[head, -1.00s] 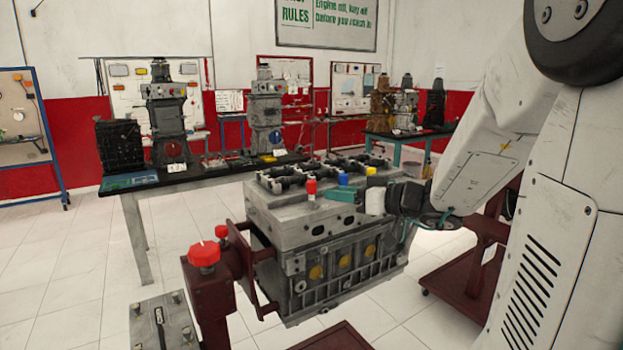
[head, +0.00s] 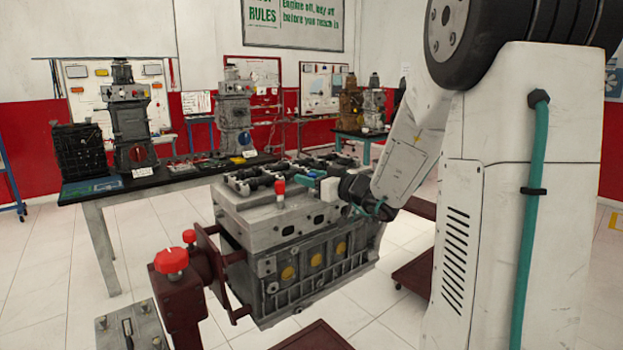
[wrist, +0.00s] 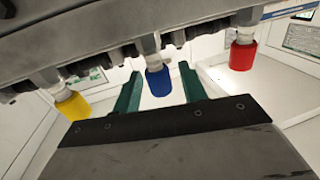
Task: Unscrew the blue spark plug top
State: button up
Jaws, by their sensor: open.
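The blue spark plug top (wrist: 158,82) sits on a pale plug stem on the engine in the wrist view. My gripper (wrist: 160,74) is open, with one green finger on each side of the blue top and visible gaps between. A yellow top (wrist: 73,106) is on its left and a red top (wrist: 242,56) on its right. In the head view the red top (head: 280,187) stands up from the grey engine (head: 290,235). My gripper (head: 308,182) is beside it there, and the blue and yellow tops are mostly hidden by it.
The engine hangs on a dark red stand with a red knob (head: 171,260). A black-topped bench (head: 180,174) with engine trainers is behind it on the left. A dark red cart (head: 412,268) is behind my arm. The tiled floor on the left is open.

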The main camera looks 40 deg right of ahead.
grip_shut()
jog(key=shift+d+n+g+y, duration=0.1)
jog(key=shift+n+g+y, duration=0.4)
jog(key=shift+n+y, duration=0.65)
jog(key=n+g+y, duration=0.2)
jog(key=y, duration=0.2)
jog(key=shift+n+y, duration=0.25)
grip_release()
jog(key=v, duration=0.7)
jog(key=shift+s+d, duration=0.15)
jog(key=shift+s, duration=0.2)
jog(key=shift+o, duration=0.2)
